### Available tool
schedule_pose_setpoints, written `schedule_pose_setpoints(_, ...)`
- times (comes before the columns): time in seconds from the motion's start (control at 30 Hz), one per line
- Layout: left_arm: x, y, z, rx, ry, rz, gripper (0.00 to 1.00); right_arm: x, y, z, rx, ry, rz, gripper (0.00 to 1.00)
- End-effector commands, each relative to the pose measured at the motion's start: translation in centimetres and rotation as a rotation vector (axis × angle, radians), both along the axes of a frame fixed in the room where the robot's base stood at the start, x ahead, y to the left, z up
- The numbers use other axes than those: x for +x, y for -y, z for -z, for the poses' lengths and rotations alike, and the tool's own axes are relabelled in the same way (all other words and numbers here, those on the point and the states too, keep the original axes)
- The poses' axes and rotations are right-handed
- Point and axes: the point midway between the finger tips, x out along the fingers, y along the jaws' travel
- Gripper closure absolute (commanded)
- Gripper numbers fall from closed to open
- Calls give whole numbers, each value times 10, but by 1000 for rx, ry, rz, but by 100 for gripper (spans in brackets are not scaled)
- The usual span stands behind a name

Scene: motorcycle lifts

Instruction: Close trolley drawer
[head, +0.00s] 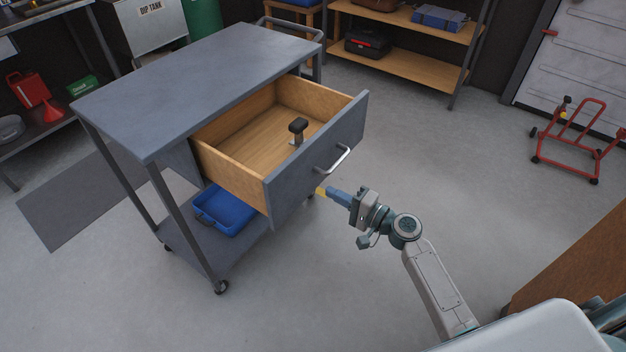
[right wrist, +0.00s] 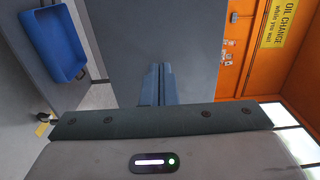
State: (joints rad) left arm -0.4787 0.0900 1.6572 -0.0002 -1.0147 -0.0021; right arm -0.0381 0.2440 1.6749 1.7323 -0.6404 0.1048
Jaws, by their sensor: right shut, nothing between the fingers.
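The grey trolley (head: 200,85) stands at the centre left of the head view. Its wooden drawer (head: 235,150) is pulled well out, with a dark tool standing inside (head: 297,130). The grey drawer front (head: 310,165) carries a silver handle (head: 333,160). My right gripper (head: 322,191) is shut and empty, in front of and below the handle near the lower part of the drawer front. In the right wrist view the shut fingers (right wrist: 157,85) point at the grey drawer front (right wrist: 170,30). I cannot tell whether they touch it. My left gripper is not in view.
A blue tray (head: 225,210) lies on the trolley's lower shelf. A red wheeled stand (head: 580,135) is at the right and wooden shelving (head: 400,60) stands behind. The floor (head: 300,300) in front of the trolley is clear. A brown wooden surface (head: 575,255) is at the lower right.

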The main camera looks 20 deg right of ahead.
Motion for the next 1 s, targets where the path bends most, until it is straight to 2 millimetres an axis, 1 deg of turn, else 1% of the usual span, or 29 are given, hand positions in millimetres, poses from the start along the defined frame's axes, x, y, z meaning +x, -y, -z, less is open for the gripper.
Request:
schedule_pose_setpoints(0.03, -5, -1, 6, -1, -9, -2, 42, 10, -8, -4, 5, 1, 1, 100)
schedule_pose_setpoints(0.13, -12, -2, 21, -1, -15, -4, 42, 26, -20, -4, 3, 0, 0, 100)
schedule_pose_setpoints(0.3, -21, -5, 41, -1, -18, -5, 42, 43, -33, -2, 1, -1, 0, 100)
schedule_pose_setpoints(0.4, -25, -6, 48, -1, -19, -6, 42, 49, -38, -1, -1, -1, 1, 100)
schedule_pose_setpoints(0.6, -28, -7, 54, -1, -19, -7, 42, 54, -42, 0, -1, 0, 0, 100)
schedule_pose_setpoints(1.0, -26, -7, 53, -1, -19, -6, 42, 56, -43, 1, -1, 1, 1, 100)
